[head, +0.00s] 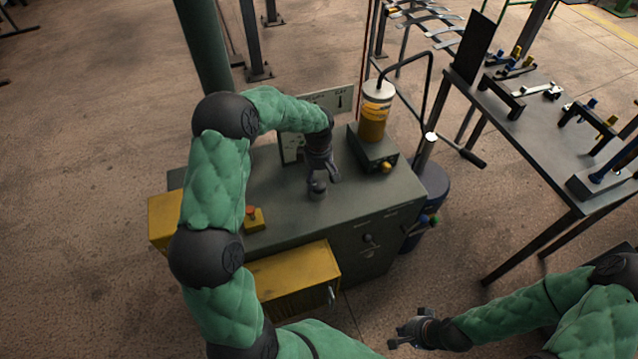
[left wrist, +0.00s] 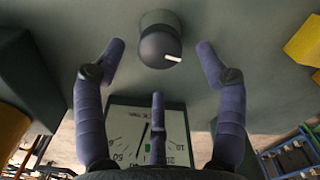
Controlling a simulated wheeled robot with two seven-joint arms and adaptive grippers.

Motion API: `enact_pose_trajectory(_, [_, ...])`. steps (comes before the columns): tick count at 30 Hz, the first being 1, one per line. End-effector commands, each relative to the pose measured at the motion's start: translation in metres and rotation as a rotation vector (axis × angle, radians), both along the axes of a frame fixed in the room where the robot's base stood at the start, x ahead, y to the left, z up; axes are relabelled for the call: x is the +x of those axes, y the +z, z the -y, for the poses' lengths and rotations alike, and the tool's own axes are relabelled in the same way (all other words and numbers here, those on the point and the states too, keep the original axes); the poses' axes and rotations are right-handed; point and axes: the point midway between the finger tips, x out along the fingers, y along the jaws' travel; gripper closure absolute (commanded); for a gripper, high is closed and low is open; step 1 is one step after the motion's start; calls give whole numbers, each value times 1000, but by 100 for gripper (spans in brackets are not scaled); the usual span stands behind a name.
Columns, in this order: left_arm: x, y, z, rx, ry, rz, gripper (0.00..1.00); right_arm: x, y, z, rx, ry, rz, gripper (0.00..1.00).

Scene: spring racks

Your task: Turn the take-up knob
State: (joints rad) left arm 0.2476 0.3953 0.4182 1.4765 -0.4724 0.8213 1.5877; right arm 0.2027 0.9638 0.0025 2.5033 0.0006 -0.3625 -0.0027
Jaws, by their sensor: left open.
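The take-up knob (left wrist: 160,45) is a round dark grey knob with a white pointer mark. It stands on the grey cabinet top (head: 275,190). In the left wrist view it lies between and just beyond the spread fingertips, with no contact visible. My left gripper (head: 323,179) is open and points down over the knob, which shows in the head view (head: 317,191) partly covered by the fingers. A gauge plate (left wrist: 148,132) with a needle appears upside down behind a finger in the wrist view. My right gripper (head: 403,335) is empty, fingers apart, low in front of the cabinet.
A red button on a yellow base (head: 253,220) sits on the cabinet's left. A dark box (head: 374,152) carrying a yellow spring cylinder (head: 374,112) stands at right. A workbench (head: 535,130) with tools stands right.

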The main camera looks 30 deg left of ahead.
Motion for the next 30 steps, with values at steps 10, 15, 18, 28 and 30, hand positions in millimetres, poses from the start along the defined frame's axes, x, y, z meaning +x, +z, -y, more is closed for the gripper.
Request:
enact_pose_trajectory(10, [0, -35, 0, 0, 0, 0, 28, 0, -7, 0, 0, 0, 0, 100])
enact_pose_trajectory(15, [0, -37, 0, 0, 0, 1, 28, 0, -7, 0, 0, 0, 0, 100])
enact_pose_trajectory(18, [0, -36, 0, 0, 0, 1, 28, 0, -6, 0, 0, 0, 0, 100])
enact_pose_trajectory(28, [0, -36, 0, 0, 0, 1, 85, 0, -7, 0, 0, 0, 0, 100])
enact_pose_trajectory(30, [0, -36, 0, 0, -1, 1, 85, 0, -7, 0, 0, 0, 0, 100])
